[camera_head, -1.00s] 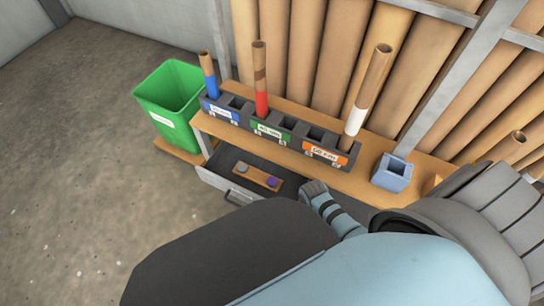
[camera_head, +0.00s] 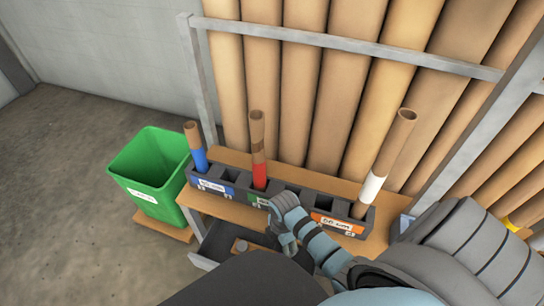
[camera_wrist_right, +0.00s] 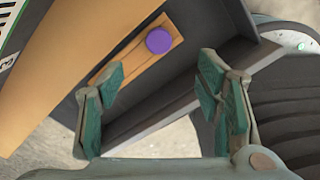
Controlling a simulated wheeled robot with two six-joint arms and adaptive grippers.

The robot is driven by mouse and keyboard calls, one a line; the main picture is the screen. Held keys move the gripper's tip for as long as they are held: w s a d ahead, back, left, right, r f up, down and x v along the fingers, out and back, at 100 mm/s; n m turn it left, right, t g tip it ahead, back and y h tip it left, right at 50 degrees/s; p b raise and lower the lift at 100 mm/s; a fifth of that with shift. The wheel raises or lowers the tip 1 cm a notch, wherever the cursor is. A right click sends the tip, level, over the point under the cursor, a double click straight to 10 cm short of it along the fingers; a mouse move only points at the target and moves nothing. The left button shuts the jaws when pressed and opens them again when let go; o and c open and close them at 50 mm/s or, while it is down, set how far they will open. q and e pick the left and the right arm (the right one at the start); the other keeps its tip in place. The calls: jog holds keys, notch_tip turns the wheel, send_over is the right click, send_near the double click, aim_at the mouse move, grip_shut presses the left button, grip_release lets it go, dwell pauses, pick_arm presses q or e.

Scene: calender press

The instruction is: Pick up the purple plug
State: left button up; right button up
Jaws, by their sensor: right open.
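The purple plug (camera_wrist_right: 159,40) shows in the right wrist view as a round disc on a wooden strip (camera_wrist_right: 128,60) inside the dark drawer (camera_wrist_right: 180,96). My right gripper (camera_wrist_right: 160,95) is open and empty, with the plug beyond its fingertips and apart from them. In the head view my right gripper (camera_head: 284,238) is over the drawer (camera_head: 212,242), in front of the rack. There the purple plug is hidden behind my arm. A grey plug (camera_head: 240,246) on the strip still shows. My left gripper is not in view.
A dark rack (camera_head: 215,184) on a wooden shelf (camera_head: 222,206) holds tubes with blue, red and white bands. A green bin (camera_head: 150,172) stands to the left. Large brown rolls line the back. A blue-grey holder (camera_head: 405,222) is partly hidden on the right.

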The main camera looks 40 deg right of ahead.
jog(key=b, duration=0.3)
send_over(279, 259)
jog(key=f, duration=0.5)
jog(key=shift+s+d+f, duration=0.1)
jog(key=shift+s+f, duration=0.15)
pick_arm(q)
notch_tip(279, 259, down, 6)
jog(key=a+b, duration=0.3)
pick_arm(e)
jog(key=f, duration=0.3)
jog(key=shift+w+f, duration=0.25)
jog(key=shift+f, duration=0.1)
jog(key=f+b, duration=0.2)
jog(key=f, duration=0.1)
jog(key=shift+a+f, duration=0.2)
jog(key=shift+f, duration=0.1)
jog(key=shift+f+b, duration=0.1)
jog(key=shift+b, duration=0.2)
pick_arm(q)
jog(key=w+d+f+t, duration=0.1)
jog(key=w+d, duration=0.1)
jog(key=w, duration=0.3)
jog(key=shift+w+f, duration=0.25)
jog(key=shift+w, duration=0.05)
pick_arm(e)
jog(key=c, duration=1)
